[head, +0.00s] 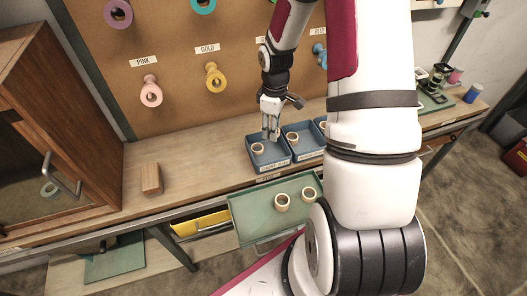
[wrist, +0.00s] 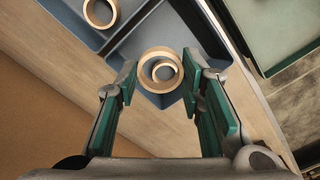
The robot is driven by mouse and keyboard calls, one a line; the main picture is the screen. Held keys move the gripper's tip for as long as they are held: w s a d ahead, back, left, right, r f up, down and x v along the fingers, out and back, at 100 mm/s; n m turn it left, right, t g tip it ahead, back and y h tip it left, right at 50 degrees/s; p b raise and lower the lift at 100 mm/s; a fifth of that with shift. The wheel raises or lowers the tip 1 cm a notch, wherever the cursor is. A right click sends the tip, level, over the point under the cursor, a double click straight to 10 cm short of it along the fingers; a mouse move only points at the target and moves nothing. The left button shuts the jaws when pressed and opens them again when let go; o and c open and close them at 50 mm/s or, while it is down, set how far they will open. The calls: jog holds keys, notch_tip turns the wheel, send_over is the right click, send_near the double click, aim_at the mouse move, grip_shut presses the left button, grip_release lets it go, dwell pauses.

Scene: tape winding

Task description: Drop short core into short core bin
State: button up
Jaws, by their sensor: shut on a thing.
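My gripper (head: 270,134) is above the left blue bin (head: 283,165) on the workbench in the head view. In the wrist view its green fingers (wrist: 160,80) are closed on a pale tan core (wrist: 160,51), a short ring. The held core cannot be made out clearly in the head view. Another tan core (head: 257,149) lies in the left bin; in the wrist view a smaller ring (wrist: 176,73) shows through the held core's hole. The label on the bin's front is too small to read surely.
A middle blue bin (head: 308,155) with a core (head: 292,137) stands to the right; that core also shows in the wrist view (wrist: 88,14). A green tray (head: 248,222) with two cores (head: 282,203) sits in front. A wooden block (head: 151,179) stands left.

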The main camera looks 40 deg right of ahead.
notch_tip(320, 180, down, 3)
jog(key=shift+w+f+b, duration=0.1)
jog(key=shift+b, duration=0.75)
jog(key=shift+f+b, duration=0.3)
jog(key=shift+f, duration=0.2)
jog(key=o, duration=0.8)
jog(key=shift+c, duration=0.2)
notch_tip(320, 180, up, 12)
